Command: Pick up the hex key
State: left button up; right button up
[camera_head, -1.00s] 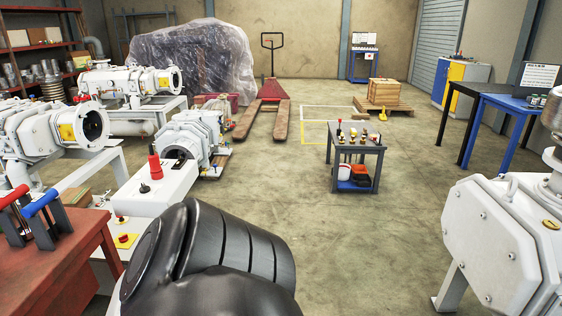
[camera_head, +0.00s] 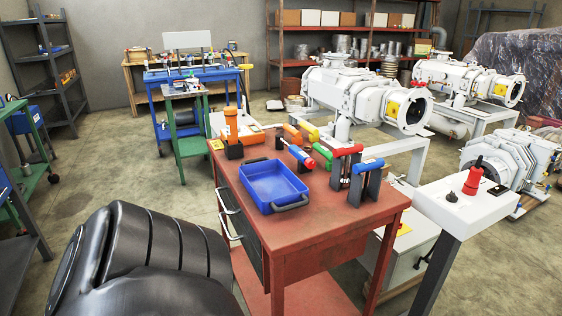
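No plain L-shaped hex key can be made out. On the red workbench (camera_head: 335,225), a tool with a red bar handle (camera_head: 347,151) and one with a blue bar handle (camera_head: 369,166) stand upright in dark holders at the right. They look like T-handle keys, but their tips are hidden. Neither of my grippers is in view. A large black part of my own body fills the bottom left.
The workbench also bears a blue tray (camera_head: 268,203), an orange tool (camera_head: 231,124) in a dark holder and several screwdriver-like tools. A white control box (camera_head: 462,205) stands close to the bench's right. Pumps (camera_head: 365,98) stand behind; open floor lies left of the bench.

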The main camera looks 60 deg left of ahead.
aim_at(366, 166)
jog(key=u, duration=0.15)
jog(key=i, duration=1.6)
jog(key=u, duration=3.3)
